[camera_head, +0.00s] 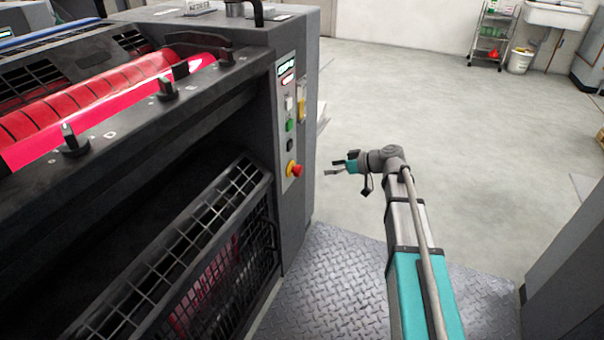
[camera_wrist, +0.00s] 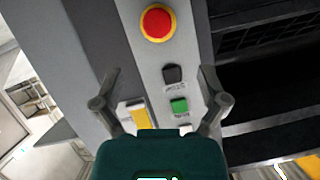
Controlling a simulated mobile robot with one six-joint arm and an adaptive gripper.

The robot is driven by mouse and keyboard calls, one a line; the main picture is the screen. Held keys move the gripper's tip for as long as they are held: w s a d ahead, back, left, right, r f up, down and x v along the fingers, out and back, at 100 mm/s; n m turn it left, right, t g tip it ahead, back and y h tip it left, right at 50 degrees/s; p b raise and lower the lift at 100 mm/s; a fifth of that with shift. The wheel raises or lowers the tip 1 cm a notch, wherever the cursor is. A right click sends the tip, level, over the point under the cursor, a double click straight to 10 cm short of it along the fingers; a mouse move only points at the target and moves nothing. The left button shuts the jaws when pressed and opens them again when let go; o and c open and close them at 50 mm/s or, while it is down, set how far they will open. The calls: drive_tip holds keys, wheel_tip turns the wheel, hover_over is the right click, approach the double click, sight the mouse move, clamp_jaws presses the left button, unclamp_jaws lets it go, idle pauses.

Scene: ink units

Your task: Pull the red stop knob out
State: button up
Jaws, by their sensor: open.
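The red stop knob (camera_head: 295,170) sits low on the grey control panel of the press, with a yellow ring around its base. In the wrist view the knob (camera_wrist: 157,23) is at the top centre, beyond my fingers. My gripper (camera_head: 333,168) is open and empty, to the right of the knob and apart from it. In the wrist view my gripper (camera_wrist: 160,88) has its two fingers spread wide, with the panel between and behind them.
A black mesh guard (camera_head: 190,245) stands left of the panel.

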sight(300, 174)
drive_tip(key=b+x, duration=0.4)
drive_tip(key=x, duration=0.8)
drive_tip(key=shift+s, duration=0.1)
clamp_jaws()
drive_tip(key=shift+s+d+f, duration=0.1)
drive_tip(key=shift+s+d, duration=0.3)
drive_tip(key=shift+d, duration=0.45)
unclamp_jaws()
drive_tip(key=shift+w, duration=0.1)
